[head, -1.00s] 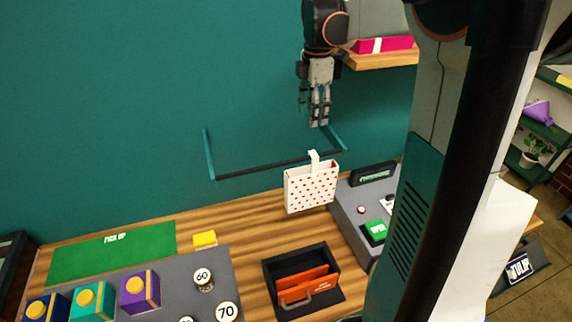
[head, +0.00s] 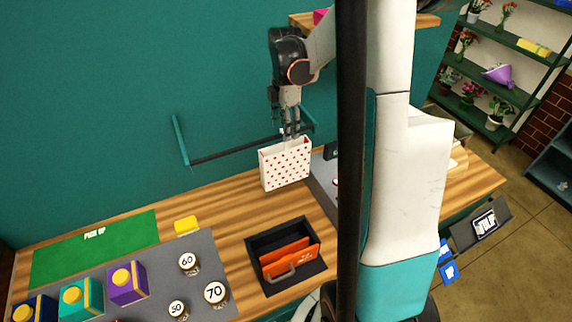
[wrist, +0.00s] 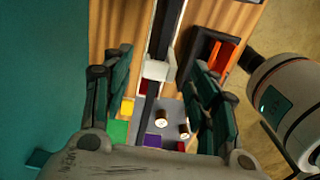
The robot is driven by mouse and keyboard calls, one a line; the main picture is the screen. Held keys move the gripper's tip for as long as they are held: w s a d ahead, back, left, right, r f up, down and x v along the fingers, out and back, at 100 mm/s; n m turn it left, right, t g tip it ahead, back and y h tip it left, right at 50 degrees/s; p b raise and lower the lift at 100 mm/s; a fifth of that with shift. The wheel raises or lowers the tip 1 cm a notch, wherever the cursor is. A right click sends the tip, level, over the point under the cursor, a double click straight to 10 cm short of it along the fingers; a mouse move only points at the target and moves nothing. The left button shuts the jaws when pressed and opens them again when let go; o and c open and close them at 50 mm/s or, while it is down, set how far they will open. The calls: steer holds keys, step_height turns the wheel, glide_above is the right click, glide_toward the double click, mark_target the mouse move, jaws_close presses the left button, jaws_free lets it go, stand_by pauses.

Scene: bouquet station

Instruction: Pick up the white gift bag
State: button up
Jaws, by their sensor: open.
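The white gift bag (head: 286,165) with red dots hangs upright from a dark rail (head: 236,151) on the teal wall, above the back of the wooden counter. My gripper (head: 291,130) points down at the bag's top, its fingers around or just in front of the hanging tab; the head view does not show which. In the wrist view, the white tab (wrist: 155,70) lies over the dark rail between my two spread fingers, with a visible gap on each side. The bag's body is mostly hidden below the tab there.
Teal brackets hold the rail close to the wall. Below are a black tray (head: 319,276) with an orange divider, a green mat (head: 60,256), a yellow block (head: 186,225), several coloured boxes and numbered weights. A grey unit (head: 323,180) stands right of the bag, partly behind my arm.

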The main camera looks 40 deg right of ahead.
steer(key=shift+f, duration=0.8)
steer(key=shift+c, duration=0.4)
jaws_close()
steer(key=shift+r, duration=0.1)
